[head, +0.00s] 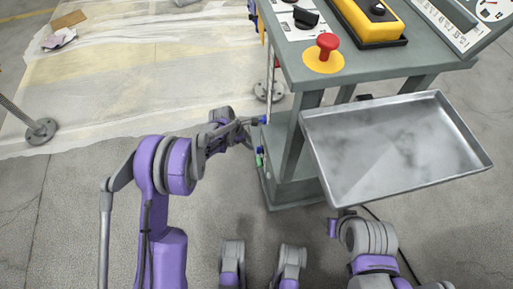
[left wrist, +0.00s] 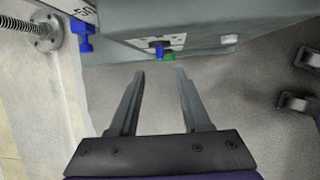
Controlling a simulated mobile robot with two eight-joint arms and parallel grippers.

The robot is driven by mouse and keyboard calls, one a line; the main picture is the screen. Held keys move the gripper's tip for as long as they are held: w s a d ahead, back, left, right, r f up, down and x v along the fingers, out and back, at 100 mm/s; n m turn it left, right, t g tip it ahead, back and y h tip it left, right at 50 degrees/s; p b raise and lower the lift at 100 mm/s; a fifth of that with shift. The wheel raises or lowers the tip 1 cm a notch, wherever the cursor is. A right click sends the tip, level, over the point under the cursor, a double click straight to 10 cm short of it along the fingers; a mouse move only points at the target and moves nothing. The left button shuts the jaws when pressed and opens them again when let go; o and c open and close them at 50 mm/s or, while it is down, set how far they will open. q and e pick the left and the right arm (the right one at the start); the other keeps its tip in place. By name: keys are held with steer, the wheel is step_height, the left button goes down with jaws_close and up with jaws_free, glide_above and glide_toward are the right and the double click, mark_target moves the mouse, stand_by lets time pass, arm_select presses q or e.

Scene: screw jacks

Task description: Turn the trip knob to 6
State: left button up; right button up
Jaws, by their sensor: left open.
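My left gripper (head: 246,122) is low at the left side of the grey bench, beside a blue knob (head: 263,119). In the left wrist view its two fingers (left wrist: 160,74) are apart with nothing between them. Ahead of them, a blue knob (left wrist: 158,50) and a green one (left wrist: 169,56) stick out from a white plate on a grey housing. On the bench top a black knob (head: 306,17) sits on a white plate. I cannot tell which is the trip knob or read its setting.
A red mushroom button (head: 327,42) on a yellow disc and a yellow box (head: 368,20) stand on the bench top. A metal tray (head: 400,145) juts out at the front right. Plastic sheeting (head: 150,70) and a threaded rod on a round foot (head: 40,130) are at left.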

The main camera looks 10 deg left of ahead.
mark_target(260, 150)
arm_select(q)
steer(key=b+x, duration=0.2)
steer(key=x, duration=0.7)
steer(key=shift+c, duration=0.3)
jaws_close()
